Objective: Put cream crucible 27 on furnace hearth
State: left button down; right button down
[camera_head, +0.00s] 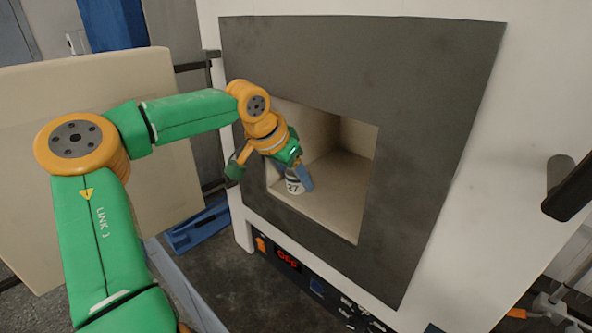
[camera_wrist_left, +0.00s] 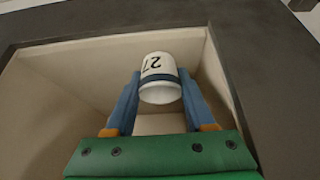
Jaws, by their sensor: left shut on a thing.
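Cream crucible 27 (camera_head: 294,186) is a small pale cup with a dark "27" on its side. It is in the furnace opening, at the left part of the chamber. My left gripper (camera_head: 299,181) is shut on it, with a blue finger on each side. In the left wrist view the crucible (camera_wrist_left: 160,79) sits between the fingertips (camera_wrist_left: 160,90), with a dark band round it. The furnace hearth (camera_head: 335,205) is the pale chamber floor. I cannot tell whether the crucible touches it. My right gripper is out of view.
The pale open door (camera_head: 165,215) stands at the left. A control panel (camera_head: 290,262) reading "OFF" is below the opening. The hearth's right part is clear.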

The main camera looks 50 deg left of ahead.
pick_arm(q)
jog(key=shift+f, duration=0.1)
jog(key=shift+c, duration=1.3)
grip_release()
jog(key=shift+s+r, duration=0.1)
jog(key=shift+r, duration=0.3)
jog(key=v, duration=1.1)
jog(key=shift+s+r+p, duration=0.15)
jog(key=shift+r+p, duration=0.1)
jog(key=shift+p, duration=0.05)
jog(key=shift+f, duration=0.1)
